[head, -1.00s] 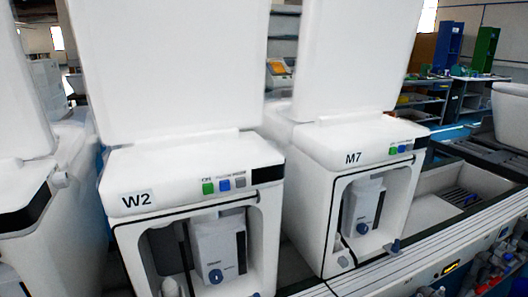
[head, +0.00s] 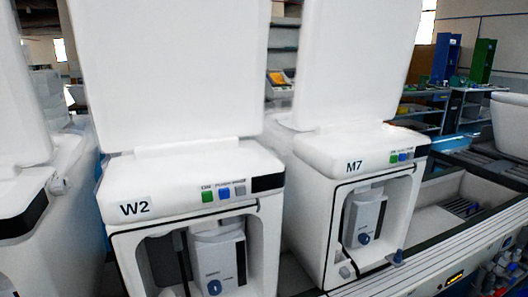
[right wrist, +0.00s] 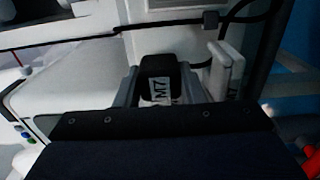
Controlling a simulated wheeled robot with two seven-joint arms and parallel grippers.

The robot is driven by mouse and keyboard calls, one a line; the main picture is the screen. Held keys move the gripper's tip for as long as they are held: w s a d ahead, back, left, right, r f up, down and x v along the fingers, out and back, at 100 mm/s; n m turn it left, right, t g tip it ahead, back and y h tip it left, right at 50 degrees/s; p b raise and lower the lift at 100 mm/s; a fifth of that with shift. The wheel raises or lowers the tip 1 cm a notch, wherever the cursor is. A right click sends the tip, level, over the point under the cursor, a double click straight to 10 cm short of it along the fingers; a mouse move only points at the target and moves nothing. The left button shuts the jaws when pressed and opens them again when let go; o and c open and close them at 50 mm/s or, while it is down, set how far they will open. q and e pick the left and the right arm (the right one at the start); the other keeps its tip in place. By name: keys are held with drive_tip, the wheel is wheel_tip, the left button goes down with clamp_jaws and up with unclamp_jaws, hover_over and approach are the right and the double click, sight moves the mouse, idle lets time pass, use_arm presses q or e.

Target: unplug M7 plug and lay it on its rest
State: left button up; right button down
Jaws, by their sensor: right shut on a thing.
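The black plug (right wrist: 158,78) with a white M7 label is in the right wrist view. My right gripper (right wrist: 160,92) is shut on it, with a grey finger on each side. A white upright piece (right wrist: 228,70), also marked M7, stands just right of the gripper; I cannot tell for sure that it is the rest. In the head view the white M7 unit (head: 330,170) stands right of centre, with an open front and a grey box with a blue knob (head: 364,239) inside. Neither gripper shows in the head view, and the plug cannot be made out there.
The W2 unit (head: 190,185) stands left of M7 with a narrow gap between. A long grey trough (head: 435,220) runs to the right of M7. In the right wrist view a black cable (right wrist: 255,15) runs across the top, with a small dark clip (right wrist: 210,19) on it.

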drive_tip(key=shift+f+b, duration=0.5)
drive_tip(key=shift+f, duration=0.35)
drive_tip(key=c, duration=1)
unclamp_jaws()
drive_tip(key=shift+r, duration=0.1)
drive_tip(key=shift+o, duration=0.7)
drive_tip(key=shift+s, duration=0.1)
drive_tip(key=shift+f, duration=0.2)
drive_tip(key=p+v, duration=0.1)
drive_tip(key=v, duration=0.6)
drive_tip(key=shift+s+d+r, duration=0.15)
drive_tip(key=shift+s+r, duration=0.15)
drive_tip(key=shift+s, duration=0.05)
